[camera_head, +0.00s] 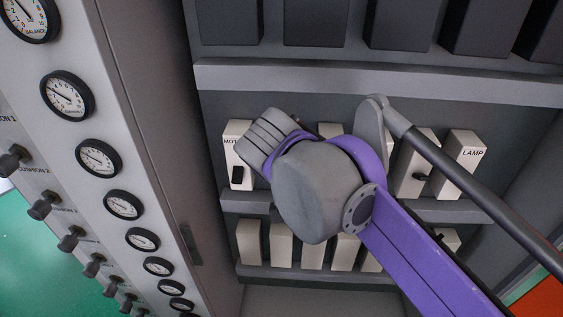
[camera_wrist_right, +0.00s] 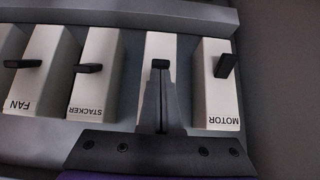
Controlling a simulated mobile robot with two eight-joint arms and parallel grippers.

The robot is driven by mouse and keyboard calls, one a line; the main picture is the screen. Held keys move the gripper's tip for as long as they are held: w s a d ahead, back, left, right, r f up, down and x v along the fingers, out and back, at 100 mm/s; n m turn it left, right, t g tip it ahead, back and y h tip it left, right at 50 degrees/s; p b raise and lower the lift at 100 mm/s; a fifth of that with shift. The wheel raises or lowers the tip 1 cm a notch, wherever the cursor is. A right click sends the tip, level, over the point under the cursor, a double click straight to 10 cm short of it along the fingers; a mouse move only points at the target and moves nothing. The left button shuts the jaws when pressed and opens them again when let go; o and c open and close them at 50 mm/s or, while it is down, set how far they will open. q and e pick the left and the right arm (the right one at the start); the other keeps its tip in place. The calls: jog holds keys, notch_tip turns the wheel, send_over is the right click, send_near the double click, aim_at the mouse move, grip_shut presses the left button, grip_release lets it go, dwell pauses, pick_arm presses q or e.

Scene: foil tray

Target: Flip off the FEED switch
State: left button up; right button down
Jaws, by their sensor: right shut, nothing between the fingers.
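A row of pale switch blocks shows in both views. In the right wrist view, a block (camera_wrist_right: 158,44) stands between the STACKER switch (camera_wrist_right: 100,45) and the MOTOR switch (camera_wrist_right: 212,91). Its label is hidden behind my right gripper (camera_wrist_right: 160,76), and no FEED label is readable in either view. My right gripper is shut and empty in front of this block, its tips at or just below a small dark lever (camera_wrist_right: 160,64); I cannot tell whether they touch. In the head view my right wrist covers the middle of the row. My left gripper is out of view.
The FAN switch (camera_wrist_right: 30,68) is left of STACKER in the wrist view. In the head view the LAMP switch (camera_head: 465,158) is at the right end and a lower row of blocks (camera_head: 250,240) sits below. A gauge panel (camera_head: 130,100) stands close on the left.

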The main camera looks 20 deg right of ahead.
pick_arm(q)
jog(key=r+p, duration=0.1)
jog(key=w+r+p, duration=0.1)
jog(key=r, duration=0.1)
pick_arm(e)
jog(key=f+t+h, duration=0.1)
jog(key=t, duration=0.1)
jog(key=s+f+t, duration=0.1)
jog(key=t, duration=0.2)
jog(key=shift+a+f+h, duration=0.15)
jog(key=shift+f+h, duration=0.25)
jog(key=shift+r, duration=0.1)
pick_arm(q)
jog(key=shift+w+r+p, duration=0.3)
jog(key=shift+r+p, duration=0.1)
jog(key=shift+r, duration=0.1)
pick_arm(e)
jog(key=shift+w+d+r, duration=0.15)
jog(key=shift+w, duration=0.2)
jog(key=shift+w+d+r, duration=0.1)
jog(key=shift+w, duration=0.25)
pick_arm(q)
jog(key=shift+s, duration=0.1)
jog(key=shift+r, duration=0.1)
pick_arm(e)
jog(key=shift+r, duration=0.1)
